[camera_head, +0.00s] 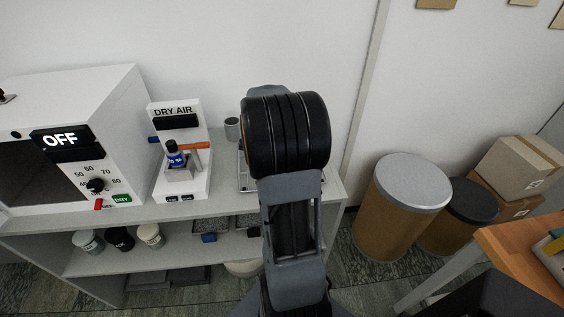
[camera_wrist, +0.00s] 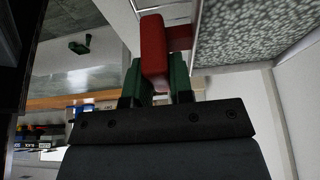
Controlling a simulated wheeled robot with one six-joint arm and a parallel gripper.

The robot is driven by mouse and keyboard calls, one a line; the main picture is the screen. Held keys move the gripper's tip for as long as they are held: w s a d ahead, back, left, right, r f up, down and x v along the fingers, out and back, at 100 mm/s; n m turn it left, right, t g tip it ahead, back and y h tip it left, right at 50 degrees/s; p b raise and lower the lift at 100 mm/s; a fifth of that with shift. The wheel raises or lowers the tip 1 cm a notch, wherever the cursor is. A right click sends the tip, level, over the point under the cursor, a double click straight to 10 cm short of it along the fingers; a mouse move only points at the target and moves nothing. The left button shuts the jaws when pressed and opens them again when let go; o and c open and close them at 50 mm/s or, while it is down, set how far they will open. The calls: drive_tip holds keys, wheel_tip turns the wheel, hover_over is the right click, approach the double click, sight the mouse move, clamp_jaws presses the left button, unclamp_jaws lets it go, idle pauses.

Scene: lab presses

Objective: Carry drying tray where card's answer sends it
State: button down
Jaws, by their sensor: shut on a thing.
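In the wrist view, the green fingers of my gripper (camera_wrist: 160,85) are closed on a red handle (camera_wrist: 155,52). The handle joins the pale rim of a tray (camera_wrist: 197,25) filled with grey speckled granules, cut off by the frame's upper right. In the head view my arm hides the gripper and most of what lies behind it. A white oven (camera_head: 100,100) at the left reads OFF; its chamber looks dark and empty. A white DRY AIR unit (camera_head: 195,185) stands beside it, with a blue-capped bottle (camera_head: 175,155) and an orange handle (camera_head: 194,146). I see no readable card.
The lower shelf (camera_head: 190,258) holds several jars and speckled trays, one with a blue handle (camera_head: 208,238). A grey cup (camera_head: 232,128) stands on top. Drums (camera_head: 405,210) and cardboard boxes (camera_head: 525,165) stand at the right. A wooden table (camera_head: 510,245) is near front right.

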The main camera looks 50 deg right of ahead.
drive_tip(key=shift+w+d+f, duration=0.3)
drive_tip(key=shift+w+f, duration=0.15)
drive_tip(key=shift+f, duration=0.2)
drive_tip(key=shift+w+d+f, duration=0.25)
drive_tip(key=shift+w+f, duration=0.15)
drive_tip(key=shift+f, duration=0.2)
drive_tip(key=shift+w+f, duration=0.1)
drive_tip(key=shift+f, duration=1.55)
drive_tip(key=shift+f, duration=0.15)
drive_tip(key=c, duration=1)
unclamp_jaws()
